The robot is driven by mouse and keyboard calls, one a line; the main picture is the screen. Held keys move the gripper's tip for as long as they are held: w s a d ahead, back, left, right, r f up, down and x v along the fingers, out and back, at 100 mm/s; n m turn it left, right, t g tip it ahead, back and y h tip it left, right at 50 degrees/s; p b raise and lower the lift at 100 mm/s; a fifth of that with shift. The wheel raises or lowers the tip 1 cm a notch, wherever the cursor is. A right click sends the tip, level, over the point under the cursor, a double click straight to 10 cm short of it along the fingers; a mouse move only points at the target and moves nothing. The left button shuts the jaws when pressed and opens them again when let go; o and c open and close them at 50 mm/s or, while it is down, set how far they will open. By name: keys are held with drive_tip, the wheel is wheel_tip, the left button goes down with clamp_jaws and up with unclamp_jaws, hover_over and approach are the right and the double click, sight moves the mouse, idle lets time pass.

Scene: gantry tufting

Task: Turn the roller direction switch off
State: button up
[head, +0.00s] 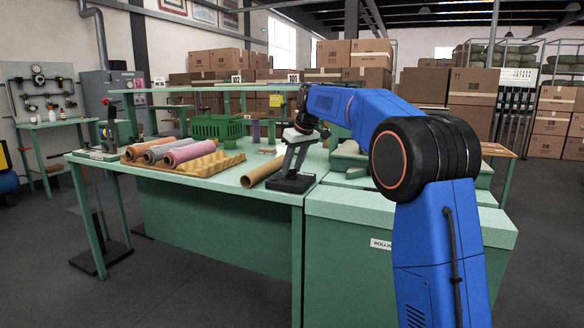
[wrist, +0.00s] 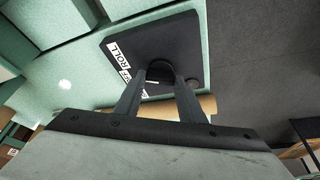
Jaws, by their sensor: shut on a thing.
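The roller direction switch is a dark flat box (head: 290,183) on the green table near its front right edge. In the wrist view the box (wrist: 185,40) carries white labels, one reading "ROLL", and a round black knob (wrist: 160,69). My gripper (head: 290,173) points down onto the box from above. In the wrist view my gripper (wrist: 160,78) has its two fingers close together on the knob, one at each side. The knob's setting cannot be read, as the fingers and the viewing angle hide part of the box and its lettering.
A brown cardboard tube (head: 262,170) lies just left of the box. Further left are fabric rolls (head: 185,150) on a tan tray (head: 205,167) and a green crate (head: 217,127). A lower green cabinet (head: 340,215) stands at the right, under my arm.

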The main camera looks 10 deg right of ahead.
drive_tip(key=n+g+y, duration=0.1)
drive_tip(key=n, duration=0.3)
drive_tip(key=shift+w+d+n, duration=0.1)
drive_tip(key=shift+d+n, duration=0.05)
drive_tip(key=shift+n, duration=0.25)
drive_tip(key=shift+y, duration=0.3)
drive_tip(key=o, duration=1)
drive_tip(key=shift+o, duration=0.2)
drive_tip(key=shift+r, duration=0.1)
drive_tip(key=v, duration=1.7)
